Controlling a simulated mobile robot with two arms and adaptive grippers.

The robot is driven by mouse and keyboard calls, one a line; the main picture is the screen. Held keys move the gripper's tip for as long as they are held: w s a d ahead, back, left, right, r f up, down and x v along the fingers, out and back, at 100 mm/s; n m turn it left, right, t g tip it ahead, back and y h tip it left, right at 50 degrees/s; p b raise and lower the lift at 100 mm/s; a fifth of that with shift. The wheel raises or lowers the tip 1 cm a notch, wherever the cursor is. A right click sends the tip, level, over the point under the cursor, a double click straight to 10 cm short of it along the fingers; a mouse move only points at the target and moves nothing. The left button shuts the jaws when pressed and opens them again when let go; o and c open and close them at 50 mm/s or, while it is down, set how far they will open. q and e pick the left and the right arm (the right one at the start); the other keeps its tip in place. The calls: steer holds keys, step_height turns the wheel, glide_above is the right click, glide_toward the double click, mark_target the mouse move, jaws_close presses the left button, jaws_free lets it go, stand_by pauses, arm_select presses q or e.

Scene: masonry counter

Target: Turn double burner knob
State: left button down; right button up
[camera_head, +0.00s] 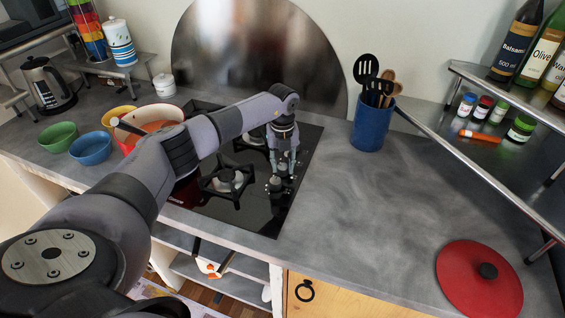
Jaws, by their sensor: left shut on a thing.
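The black gas cooktop (267,217) is set into the grey counter, with dark burner grates (228,181) on it. Small knobs (275,185) stand in a row near its right edge. My left arm reaches in from the lower left across the cooktop. My left gripper (282,172) points down over the knob row and is shut on one of the knobs. The fingers partly hide that knob, and its turn angle is too small to tell. My right gripper is not in view.
A red pot (155,114) stands at the cooktop's left, partly behind my arm, near green (58,136) and blue (91,147) bowls. A blue utensil holder (372,124) stands to the right. A red lid (479,281) lies at front right. The counter between is clear.

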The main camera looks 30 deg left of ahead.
mark_target(282, 166)
arm_select(q)
steer(key=shift+n, duration=1.5)
steer(key=c, duration=1.2)
jaws_free()
step_height(282, 166, up, 12)
